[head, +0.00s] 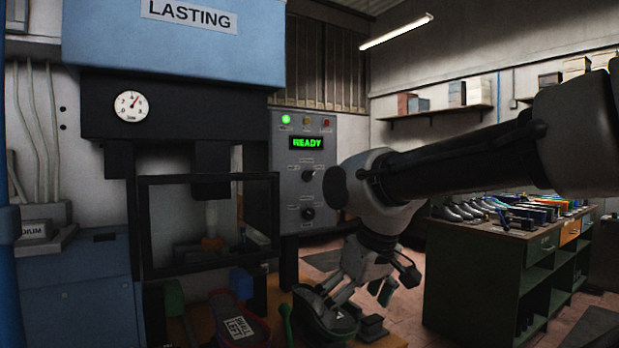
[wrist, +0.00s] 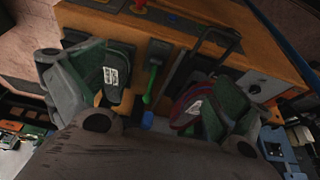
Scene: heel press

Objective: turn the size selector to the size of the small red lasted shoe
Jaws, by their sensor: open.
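The small red lasted shoe (head: 238,328) is dark with a red edge and lies at the bottom of the head view; its white label seems to read SMALL LEFT. In the wrist view a dark red shoe (wrist: 190,105) with a white label shows beside the right finger. The grey control panel (head: 289,190) carries an upper knob (head: 307,172) and a lower knob (head: 307,213); I cannot read which is the size selector. My gripper (head: 350,292) is open and points down over the bench, below and right of the panel. It shows in the wrist view (wrist: 155,85), nothing visibly gripped.
The press's black guard frame (head: 205,178) stands left of the panel. A green shelf bench (head: 470,270) stands at right.

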